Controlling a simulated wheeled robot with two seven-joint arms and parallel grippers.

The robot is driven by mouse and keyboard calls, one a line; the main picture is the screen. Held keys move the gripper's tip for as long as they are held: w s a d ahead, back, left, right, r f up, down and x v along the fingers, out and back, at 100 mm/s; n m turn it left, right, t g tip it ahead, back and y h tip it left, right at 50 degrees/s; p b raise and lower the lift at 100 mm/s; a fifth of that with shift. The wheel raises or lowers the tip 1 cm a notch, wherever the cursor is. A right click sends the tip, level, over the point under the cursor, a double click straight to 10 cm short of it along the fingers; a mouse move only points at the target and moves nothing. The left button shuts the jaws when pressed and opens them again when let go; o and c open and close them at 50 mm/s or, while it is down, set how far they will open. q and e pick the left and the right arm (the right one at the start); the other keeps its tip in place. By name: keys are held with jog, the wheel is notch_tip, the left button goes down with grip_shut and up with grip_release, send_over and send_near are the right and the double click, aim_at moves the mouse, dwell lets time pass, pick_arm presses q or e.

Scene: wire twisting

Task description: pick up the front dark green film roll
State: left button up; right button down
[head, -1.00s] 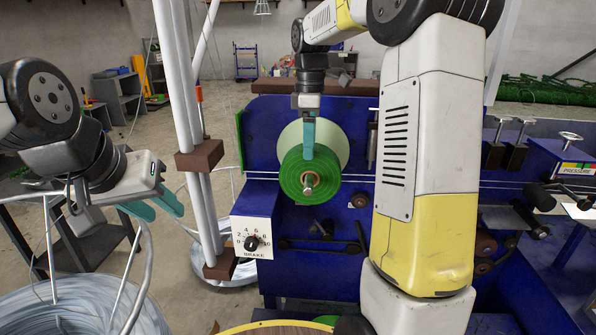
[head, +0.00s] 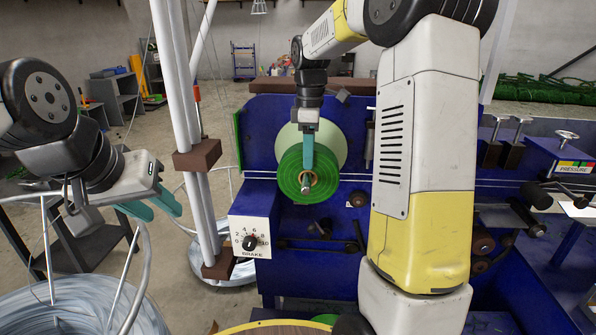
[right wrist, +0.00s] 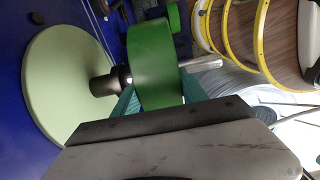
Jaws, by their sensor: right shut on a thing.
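The front dark green film roll (head: 322,184) is on the metal spindle (head: 306,188) of the blue machine, in front of a pale green disc (head: 337,143). My right gripper (head: 308,162) comes down from above and is shut on the roll. In the right wrist view the roll (right wrist: 155,72) sits between the two teal fingers, with the bare rod (right wrist: 204,62) sticking out on one side. A dark hub (right wrist: 104,84) and the pale disc (right wrist: 68,95) are on the other side, with a gap to the roll. My left gripper (head: 155,209) is open and empty at the left.
A white brake dial panel (head: 250,237) is below left of the roll. White upright posts (head: 178,90) with brown blocks stand between my left gripper and the machine. A wire coil (head: 75,305) lies lower left. Thin wires run across the machine at roll height.

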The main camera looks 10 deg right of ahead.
jog(key=shift+r, duration=0.2)
jog(key=shift+r, duration=0.2)
jog(key=s+a+h, duration=0.1)
jog(key=s+a, duration=0.4)
jog(key=s, duration=0.8)
jog(key=shift+s+h, duration=0.35)
jog(key=shift+h, duration=0.05)
dwell(0.3)
jog(key=shift+w+d, duration=0.45)
jog(key=shift+w, duration=1.1)
jog(key=shift+w+d, duration=0.4)
jog(key=shift+w, duration=1.15)
jog(key=shift+w+d, duration=0.45)
jog(key=shift+w, duration=1.1)
dwell(0.9)
